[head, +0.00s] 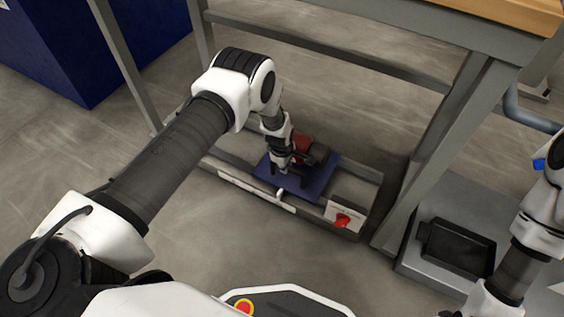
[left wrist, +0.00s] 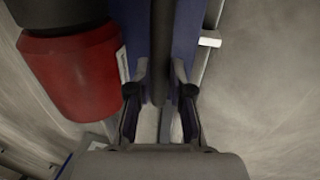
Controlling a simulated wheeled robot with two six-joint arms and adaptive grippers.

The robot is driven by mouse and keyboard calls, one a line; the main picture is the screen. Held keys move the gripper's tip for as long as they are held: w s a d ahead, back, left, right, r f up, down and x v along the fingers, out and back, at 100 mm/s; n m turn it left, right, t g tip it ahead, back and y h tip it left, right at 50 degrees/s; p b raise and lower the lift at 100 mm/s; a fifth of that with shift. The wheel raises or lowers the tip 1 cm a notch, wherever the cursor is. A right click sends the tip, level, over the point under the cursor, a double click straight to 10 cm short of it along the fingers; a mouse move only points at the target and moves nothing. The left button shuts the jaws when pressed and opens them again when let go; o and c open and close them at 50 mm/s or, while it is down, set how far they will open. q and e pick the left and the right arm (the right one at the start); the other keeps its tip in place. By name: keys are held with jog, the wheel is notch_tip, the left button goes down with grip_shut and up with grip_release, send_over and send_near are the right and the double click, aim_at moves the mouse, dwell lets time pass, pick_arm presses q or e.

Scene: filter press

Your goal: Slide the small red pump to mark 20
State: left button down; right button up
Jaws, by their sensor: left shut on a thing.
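The small red pump (head: 303,144) sits on a blue base plate (head: 322,178), which rests on a low metal rail frame under the bench. The pump's red body (left wrist: 73,75) also shows at the left of the left wrist view. My left gripper (head: 284,178) is low over the plate's front part, beside the pump. In the left wrist view its fingers (left wrist: 160,95) are closed about a dark grip bar (left wrist: 160,50). A white pointer (head: 280,193) sticks out at the plate's front edge over a pale scale strip (head: 243,186). Its marks are too small to read.
Bench legs (head: 440,150) frame the space. A grey unit with a black tray (head: 458,248) stands at right. The rails left of the plate look clear.

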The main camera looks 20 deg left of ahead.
pick_arm(q)
jog(key=shift+s+d, duration=0.1)
jog(key=shift+d, duration=0.15)
jog(key=c, duration=1.1)
grip_release()
jog(key=shift+d, duration=0.1)
jog(key=shift+o, duration=0.2)
jog(key=shift+r, duration=0.1)
notch_tip(320, 180, up, 12)
jog(key=s, duration=0.2)
jog(key=shift+f, duration=0.25)
jog(key=shift+s, duration=0.1)
